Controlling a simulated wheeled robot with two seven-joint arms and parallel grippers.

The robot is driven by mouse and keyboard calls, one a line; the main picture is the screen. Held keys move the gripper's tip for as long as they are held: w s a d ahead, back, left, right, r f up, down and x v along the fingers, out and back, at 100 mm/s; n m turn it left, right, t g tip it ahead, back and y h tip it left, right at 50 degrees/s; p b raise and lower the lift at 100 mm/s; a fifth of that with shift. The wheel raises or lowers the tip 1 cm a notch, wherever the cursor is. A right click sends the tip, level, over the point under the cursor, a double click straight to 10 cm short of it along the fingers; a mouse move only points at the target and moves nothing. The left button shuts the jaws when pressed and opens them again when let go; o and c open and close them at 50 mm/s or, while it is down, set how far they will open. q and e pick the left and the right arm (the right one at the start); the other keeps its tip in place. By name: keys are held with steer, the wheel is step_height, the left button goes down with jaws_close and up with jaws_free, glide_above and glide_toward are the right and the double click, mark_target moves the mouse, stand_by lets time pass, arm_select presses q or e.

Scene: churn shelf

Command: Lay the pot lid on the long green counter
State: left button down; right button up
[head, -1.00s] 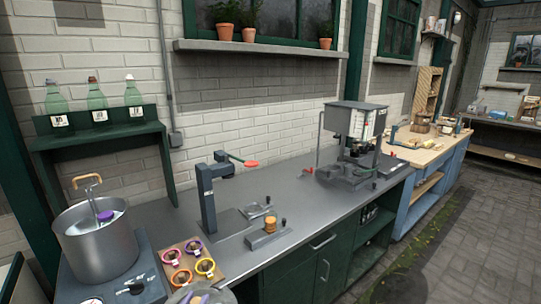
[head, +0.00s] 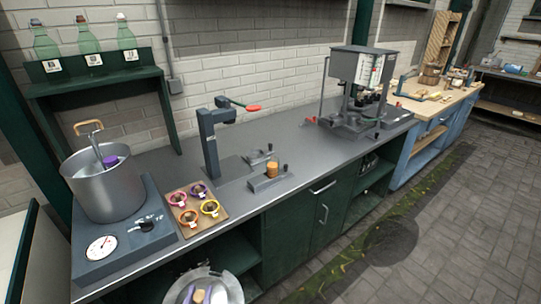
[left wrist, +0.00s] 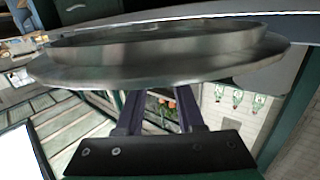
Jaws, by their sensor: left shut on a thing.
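The pot lid (head: 233,285) is a round grey metal disc at the bottom edge of the head view, in front of the counter's open lower shelf. My left gripper (head: 203,296) is shut on its handle area. In the left wrist view the lid (left wrist: 160,72) lies nearly edge-on across the purple-grey fingers (left wrist: 160,103), which hide the exact grip. The long green counter (head: 150,157) has a grey top and dark green front. The lid is apart from the top. My right gripper is not in view.
A steel pot (head: 105,190) stands on a scale at the counter's left end. Beside it are a board of coloured rings (head: 222,222), a grey press (head: 210,145) and a small fixture (head: 270,182). A larger machine (head: 362,75) stands further right.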

arm_select(q)
steer(key=d+r+m+g+h, duration=0.2)
steer(key=d+r+m+h, duration=0.3)
steer(key=r, duration=0.4)
steer(key=d+r+m+g+h, duration=0.2)
steer(key=d+r+m+h, duration=0.1)
steer(key=d+r+h, duration=0.5)
steer(key=shift+w+a+f+m+g+h, duration=0.1)
steer(key=shift+f+m+g+h, duration=0.5)
steer(key=shift+m+g, duration=1.2)
steer(key=shift+w+a+f+m+g+h, duration=0.15)
steer(key=shift+f+m+g+h, duration=0.2)
steer(key=shift+m+g+h, duration=1.3)
steer(key=shift+w+f+m+g+y, duration=0.1)
steer(key=shift+f+m+g, duration=0.35)
steer(key=shift+m+g, duration=1.45)
